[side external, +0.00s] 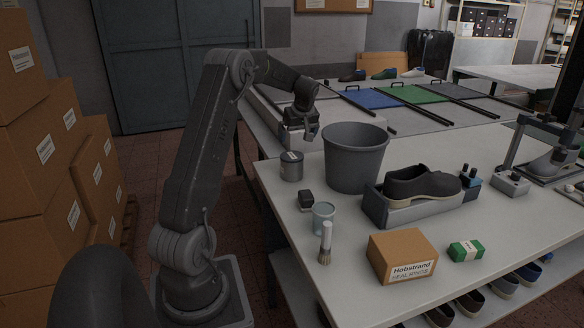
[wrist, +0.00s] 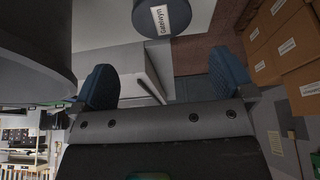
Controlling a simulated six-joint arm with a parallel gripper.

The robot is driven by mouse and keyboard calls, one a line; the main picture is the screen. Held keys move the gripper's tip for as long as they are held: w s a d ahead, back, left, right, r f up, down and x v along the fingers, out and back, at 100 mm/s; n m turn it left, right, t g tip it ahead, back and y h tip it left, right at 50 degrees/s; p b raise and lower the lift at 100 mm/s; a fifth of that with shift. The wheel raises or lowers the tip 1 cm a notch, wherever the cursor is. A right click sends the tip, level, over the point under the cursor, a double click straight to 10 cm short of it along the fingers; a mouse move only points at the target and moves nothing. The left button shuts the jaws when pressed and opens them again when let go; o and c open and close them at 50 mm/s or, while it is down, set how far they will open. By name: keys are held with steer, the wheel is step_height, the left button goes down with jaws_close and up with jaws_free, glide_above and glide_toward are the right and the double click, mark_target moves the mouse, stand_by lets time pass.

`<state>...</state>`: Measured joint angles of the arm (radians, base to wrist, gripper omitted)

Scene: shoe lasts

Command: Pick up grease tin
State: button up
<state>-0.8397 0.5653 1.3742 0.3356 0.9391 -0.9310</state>
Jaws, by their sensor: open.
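The grease tin, a grey can (side external: 291,167) with a small pale label, stands upright on the white table near its left edge, beside the bucket. In the wrist view a dark can (wrist: 160,20) with a white label shows at the top, ahead of the gap between the fingers. My gripper (side external: 304,136) hangs just above and behind the tin in the side view. Its two blue fingers (wrist: 165,80) are spread apart, with nothing between them.
A large grey bucket (side external: 354,158) stands close to the right of the tin. A dark shoe (side external: 421,183), a cardboard box (side external: 402,256), a green box (side external: 466,250), a brush (side external: 325,242) and a glass jar (side external: 323,217) are also on the table.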

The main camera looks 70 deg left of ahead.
mark_target(292, 156)
steer(key=x, duration=0.7)
steer(key=shift+a+f, duration=0.1)
steer(key=shift+f, duration=0.2)
steer(key=shift+x, duration=2.6)
steer(key=shift+s+f, duration=0.1)
steer(key=shift+c, duration=0.4)
steer(key=c, duration=0.9)
